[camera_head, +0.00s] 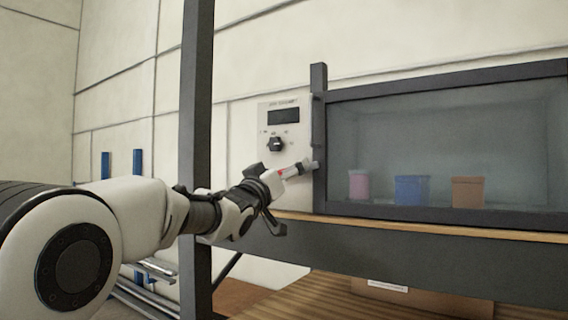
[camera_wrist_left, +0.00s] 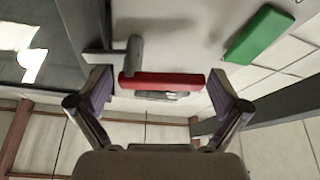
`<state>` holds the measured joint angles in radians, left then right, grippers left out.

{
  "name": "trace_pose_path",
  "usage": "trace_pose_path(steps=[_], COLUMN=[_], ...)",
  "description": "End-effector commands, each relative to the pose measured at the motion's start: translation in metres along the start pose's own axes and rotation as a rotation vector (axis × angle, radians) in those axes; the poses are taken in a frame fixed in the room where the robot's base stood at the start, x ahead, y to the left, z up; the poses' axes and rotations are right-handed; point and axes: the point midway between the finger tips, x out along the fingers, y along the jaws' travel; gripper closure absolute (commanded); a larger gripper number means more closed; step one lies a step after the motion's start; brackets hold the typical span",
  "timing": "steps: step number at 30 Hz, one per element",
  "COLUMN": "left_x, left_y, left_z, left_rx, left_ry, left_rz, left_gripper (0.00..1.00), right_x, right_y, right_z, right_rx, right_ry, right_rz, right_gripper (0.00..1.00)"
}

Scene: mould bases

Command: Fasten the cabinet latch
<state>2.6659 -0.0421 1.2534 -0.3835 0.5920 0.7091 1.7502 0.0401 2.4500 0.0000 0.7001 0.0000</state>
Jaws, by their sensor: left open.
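The cabinet latch shows at the left edge of the cabinet's glass door, with a pale lever (camera_head: 292,171) that has a small red spot. In the left wrist view the latch has a red bar (camera_wrist_left: 160,79) and a grey metal pin (camera_wrist_left: 134,55) beside it. A green block (camera_wrist_left: 258,34) sits on the panel to the right. My left gripper (camera_head: 268,208) is open just in front of the latch. In the left wrist view its two fingers (camera_wrist_left: 160,92) stand on either side of the red bar, with gaps. My right gripper is not in view.
The dark-framed cabinet door (camera_head: 440,140) covers pink, blue (camera_head: 411,190) and brown containers. A white control panel (camera_head: 284,125) with a display and knob is beside the latch. A dark upright post (camera_head: 196,90) stands close to my left arm. A wooden ledge (camera_head: 400,226) runs below.

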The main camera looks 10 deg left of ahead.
Motion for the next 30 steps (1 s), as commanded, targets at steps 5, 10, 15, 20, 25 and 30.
trace_pose_path(steps=[5, 10, 15, 20, 25, 30], left_x=[-0.0007, -0.0007, -0.0002, 0.0024, 0.0021, 0.0021], left_y=[-0.0004, -0.0005, -0.0005, 0.0013, 0.0024, 0.0024], left_z=[0.0008, 0.0007, -0.001, -0.0073, -0.007, -0.0072], left_rx=[0.0, 0.0, 0.022, 0.179, 0.238, 0.237], left_ry=[0.0, 0.0, 0.001, 0.002, 0.002, 0.003], left_rz=[0.0, 0.0, 0.009, 0.074, 0.099, 0.099], left_gripper=[0.25, 0.57, 0.57, 0.57, 0.57, 0.19], right_x=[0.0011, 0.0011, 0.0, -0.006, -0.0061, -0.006], right_y=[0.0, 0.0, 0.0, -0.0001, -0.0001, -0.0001], right_z=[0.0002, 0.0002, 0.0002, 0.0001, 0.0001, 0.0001], right_rx=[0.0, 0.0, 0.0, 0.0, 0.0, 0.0], right_ry=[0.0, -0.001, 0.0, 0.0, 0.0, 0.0], right_rz=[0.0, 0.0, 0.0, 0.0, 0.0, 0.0], right_gripper=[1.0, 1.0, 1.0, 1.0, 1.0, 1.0])
